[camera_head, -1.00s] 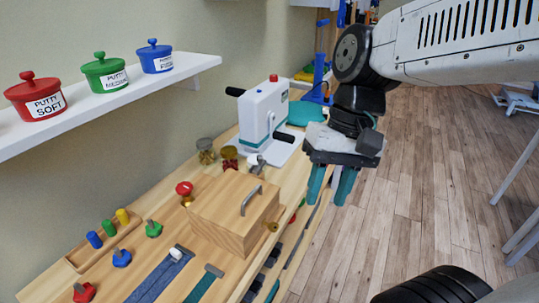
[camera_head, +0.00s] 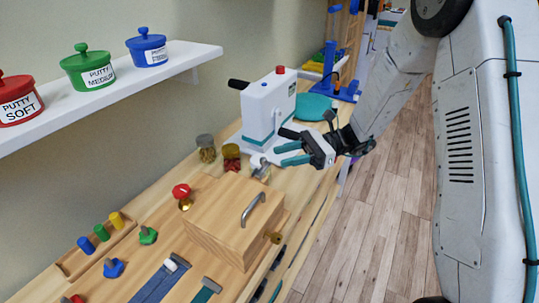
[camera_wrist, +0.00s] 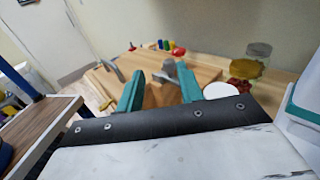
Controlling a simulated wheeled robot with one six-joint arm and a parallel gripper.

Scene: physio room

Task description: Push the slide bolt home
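A small grey metal fitting (camera_head: 262,172), which looks like the slide bolt, sits on the wooden bench behind the wooden box. It is small and partly hidden, so I cannot tell how far its bolt is slid. In the wrist view a grey metal piece (camera_wrist: 170,68) shows between the fingertips, farther off. My gripper (camera_head: 281,155) is open, with its two teal fingers apart and pointing left above the bench. It hovers near the fitting, and nothing is seen between the fingers. Both fingers also show in the wrist view (camera_wrist: 160,72).
The wooden box (camera_head: 215,225) has a metal handle (camera_head: 253,207) and a brass knob (camera_head: 272,237). A white machine (camera_head: 268,108) with black handles stands just behind my gripper. Jars (camera_head: 206,150) and a red knob (camera_head: 181,190) stand nearby. A shelf with putty pots overhangs the left.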

